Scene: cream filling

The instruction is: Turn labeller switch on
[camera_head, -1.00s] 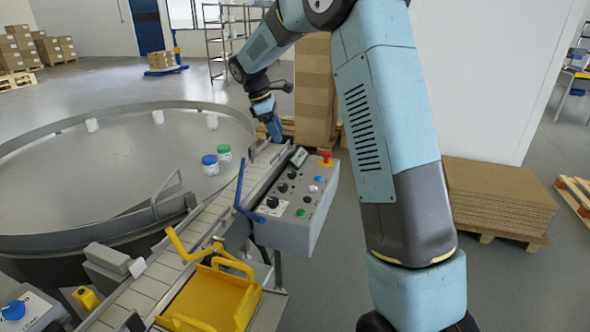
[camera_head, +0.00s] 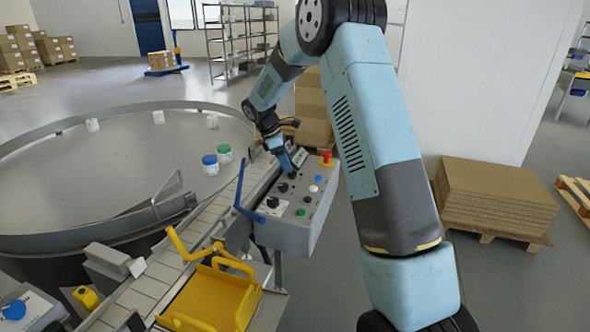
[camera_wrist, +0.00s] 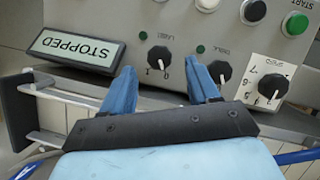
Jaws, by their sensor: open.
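The grey control panel (camera_head: 290,235) stands beside the conveyor. In the wrist view the labeller switch (camera_wrist: 158,60) is a black knob marked LABEL, with 1 and 0 marks and a small dark green lamp (camera_wrist: 143,35) near it. The display (camera_wrist: 75,50) reads STOPPED, upside down. My gripper (camera_wrist: 164,80) is open, its two blue fingers apart, with the labeller knob showing between and just beyond the fingertips. I cannot tell if they touch it. In the head view my gripper (camera_head: 288,162) is at the panel's far end.
The table knob (camera_wrist: 220,72) is close to my right finger, with the speed dial (camera_wrist: 270,83) beyond it. A green START button (camera_wrist: 296,23) and a red emergency button (camera_head: 326,157) are on the panel. A blue guide rail (camera_head: 240,185) stands along the conveyor.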

